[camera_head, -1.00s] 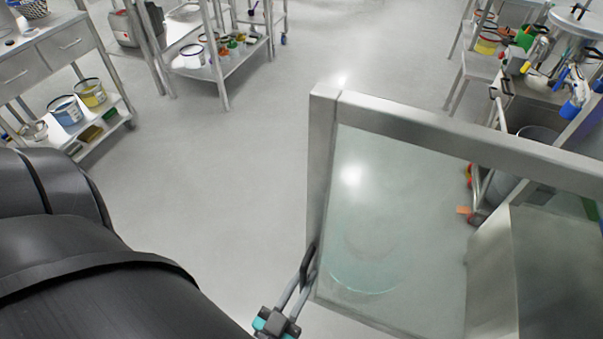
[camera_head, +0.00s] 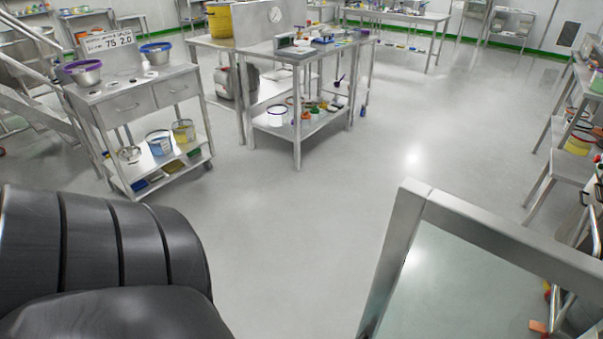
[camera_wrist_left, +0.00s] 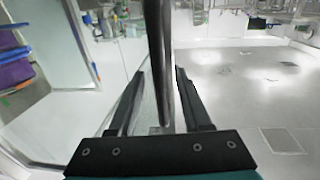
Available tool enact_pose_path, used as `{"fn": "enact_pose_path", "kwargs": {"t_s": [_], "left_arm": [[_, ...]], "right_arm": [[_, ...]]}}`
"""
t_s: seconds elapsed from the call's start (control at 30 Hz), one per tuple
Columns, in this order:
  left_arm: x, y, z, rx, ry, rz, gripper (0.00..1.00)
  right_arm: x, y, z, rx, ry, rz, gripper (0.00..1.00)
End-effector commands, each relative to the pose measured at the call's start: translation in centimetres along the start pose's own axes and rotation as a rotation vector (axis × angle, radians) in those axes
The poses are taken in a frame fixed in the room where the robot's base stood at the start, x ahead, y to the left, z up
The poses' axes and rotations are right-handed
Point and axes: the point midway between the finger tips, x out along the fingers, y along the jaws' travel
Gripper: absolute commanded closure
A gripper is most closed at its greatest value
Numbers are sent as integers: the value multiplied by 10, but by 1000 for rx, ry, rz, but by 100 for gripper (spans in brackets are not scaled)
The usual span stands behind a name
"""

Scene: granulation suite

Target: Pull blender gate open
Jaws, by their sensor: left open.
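The blender gate is a clear panel in a grey metal frame (camera_head: 392,255) at the lower right of the head view. It stands out over the floor, and its lower part is cut off by the picture edge. In the left wrist view my left gripper (camera_wrist_left: 160,75) has its two dark fingers apart. An upright metal bar (camera_wrist_left: 158,45), which looks like the gate's handle or edge, stands between the fingers with gaps on both sides. Whether it touches either finger is hard to tell. My left gripper is out of the head view, and my right gripper is not seen.
A steel cart (camera_head: 125,115) with bowls and tubs stands at the left. A steel table (camera_head: 298,95) with a lower shelf is behind it. Benches and a stool (camera_head: 560,165) line the right side. The grey floor (camera_head: 300,220) between them is clear.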

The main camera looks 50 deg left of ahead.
Motion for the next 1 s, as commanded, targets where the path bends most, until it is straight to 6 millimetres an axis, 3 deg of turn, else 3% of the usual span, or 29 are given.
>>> {"fn": "enact_pose_path", "kwargs": {"t_s": [0.17, 0.63, 0.8, 1.0], "left_arm": [[-20, 0, 1, 0, -6, 0, 52], [-126, 0, 1, -1, -6, 1, 52], [-146, 0, 1, 0, -3, 1, 52], [-152, 0, 0, 0, -1, 1, 52]], "right_arm": [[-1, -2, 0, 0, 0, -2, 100], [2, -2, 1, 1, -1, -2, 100], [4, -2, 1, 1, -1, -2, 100], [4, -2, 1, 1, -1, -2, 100]]}}
